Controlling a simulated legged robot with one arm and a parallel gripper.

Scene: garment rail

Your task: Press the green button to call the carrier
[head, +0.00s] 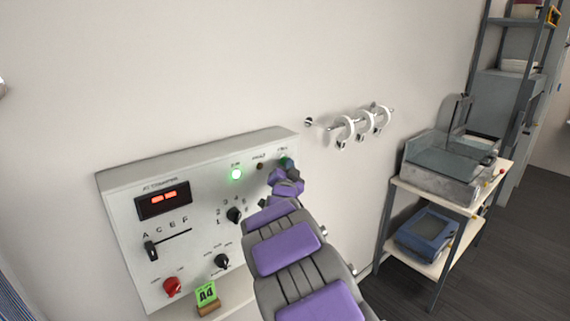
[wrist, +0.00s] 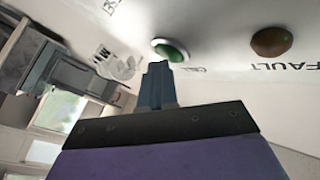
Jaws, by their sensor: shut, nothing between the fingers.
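The control panel (head: 185,222) is a pale box on the wall at the left of the head view. The green button (head: 284,160) is at its upper right corner, partly covered by my gripper (head: 285,172). In the wrist view the green button (wrist: 170,51) has a pale rim and sits just past my shut, empty fingertips (wrist: 157,68), beside the "CALL" lettering. The fingertips are very close to it; I cannot tell whether they touch.
A lit green lamp (head: 236,174) and a dark brown fault lamp (head: 260,166) are left of the button. The panel also has a red knob (head: 172,287), black dials and a slider. White rings hang on a wall rail (head: 376,124). A shelf cart (head: 440,195) stands right.

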